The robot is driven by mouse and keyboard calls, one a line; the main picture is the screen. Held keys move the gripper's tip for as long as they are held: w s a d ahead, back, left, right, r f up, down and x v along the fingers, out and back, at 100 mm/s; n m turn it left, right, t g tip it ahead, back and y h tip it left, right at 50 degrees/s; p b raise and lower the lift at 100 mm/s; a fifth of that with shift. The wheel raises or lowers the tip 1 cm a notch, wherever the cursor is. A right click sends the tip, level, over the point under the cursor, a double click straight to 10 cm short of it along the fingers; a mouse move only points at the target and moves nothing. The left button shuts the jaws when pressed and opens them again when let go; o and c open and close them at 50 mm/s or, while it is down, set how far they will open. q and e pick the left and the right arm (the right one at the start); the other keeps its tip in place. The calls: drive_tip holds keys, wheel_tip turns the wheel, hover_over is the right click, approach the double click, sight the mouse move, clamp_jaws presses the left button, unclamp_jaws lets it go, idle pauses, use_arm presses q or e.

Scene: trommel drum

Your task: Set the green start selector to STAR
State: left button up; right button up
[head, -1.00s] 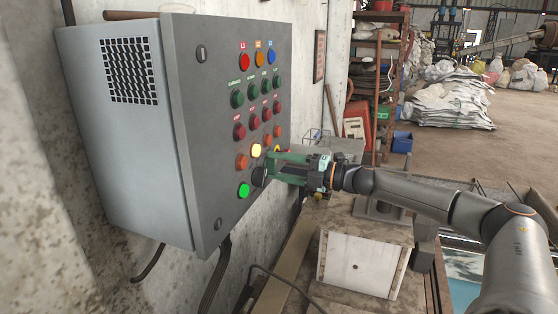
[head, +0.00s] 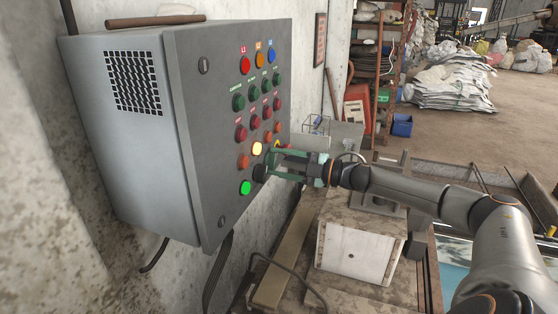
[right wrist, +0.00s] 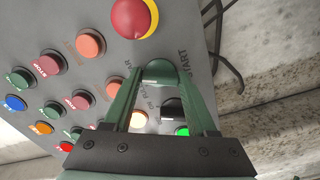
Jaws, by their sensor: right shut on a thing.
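The grey control panel (head: 225,110) hangs on the wall at the left in the head view. My right gripper (head: 270,165) is at its lower right part. In the right wrist view its two green fingers (right wrist: 160,82) close around a round green selector knob (right wrist: 160,72), beside the printed word START. The gripper hides the knob in the head view. I cannot tell which way the knob points. My left gripper is not in view.
A lit green lamp (head: 245,188) and a lit yellow lamp (head: 257,148) are close to the gripper. A red mushroom button (right wrist: 130,18) on a yellow base is near the knob. A pale box (head: 355,250) stands below my right arm.

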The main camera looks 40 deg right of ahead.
drive_tip(key=o, duration=1.4)
drive_tip(key=shift+c, duration=0.2)
drive_tip(key=v, duration=1.2)
drive_tip(key=shift+s+d, duration=0.15)
drive_tip(key=shift+s, duration=0.05)
drive_tip(key=shift+f, duration=0.1)
